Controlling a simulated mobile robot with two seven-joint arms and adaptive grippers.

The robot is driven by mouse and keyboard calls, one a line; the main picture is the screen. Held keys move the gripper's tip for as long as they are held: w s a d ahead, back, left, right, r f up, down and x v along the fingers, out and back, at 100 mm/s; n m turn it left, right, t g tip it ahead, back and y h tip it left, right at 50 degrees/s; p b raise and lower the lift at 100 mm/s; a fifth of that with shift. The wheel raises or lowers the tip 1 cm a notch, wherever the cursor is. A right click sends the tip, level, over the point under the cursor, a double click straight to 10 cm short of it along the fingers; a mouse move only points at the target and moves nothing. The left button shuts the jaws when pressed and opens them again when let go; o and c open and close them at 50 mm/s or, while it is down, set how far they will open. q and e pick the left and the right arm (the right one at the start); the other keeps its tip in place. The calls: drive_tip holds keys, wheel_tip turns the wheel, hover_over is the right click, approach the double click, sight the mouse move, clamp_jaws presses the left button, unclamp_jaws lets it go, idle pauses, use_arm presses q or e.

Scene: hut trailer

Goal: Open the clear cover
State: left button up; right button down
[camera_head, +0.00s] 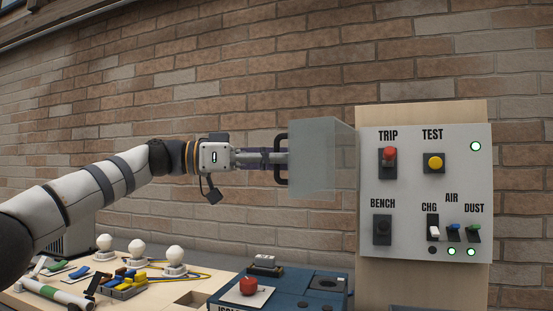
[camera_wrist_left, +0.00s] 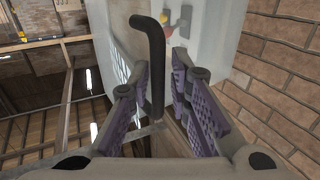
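The clear cover (camera_head: 322,155) is a translucent box standing out at the left side of the white panel (camera_head: 455,235), swung away from the panel's face. Its black handle (camera_head: 281,165) is at the cover's left end. My left gripper (camera_head: 276,158) is at the handle, coming in from the left. In the left wrist view, the handle (camera_wrist_left: 156,62) stands between the purple-padded fingers (camera_wrist_left: 163,75), which are apart with a gap on the right side. Contact on the left side is hard to tell. My right gripper is not in view.
The panel has an uncovered red TRIP button (camera_head: 389,156), a yellow TEST button (camera_head: 435,162) and switches below. A bench (camera_head: 190,293) underneath holds white bulbs, colored blocks and a blue box (camera_head: 322,300). A brick wall is behind.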

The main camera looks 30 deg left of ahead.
use_arm(q)
drive_tip(key=shift+a, duration=0.1)
drive_tip(key=v, duration=1.2)
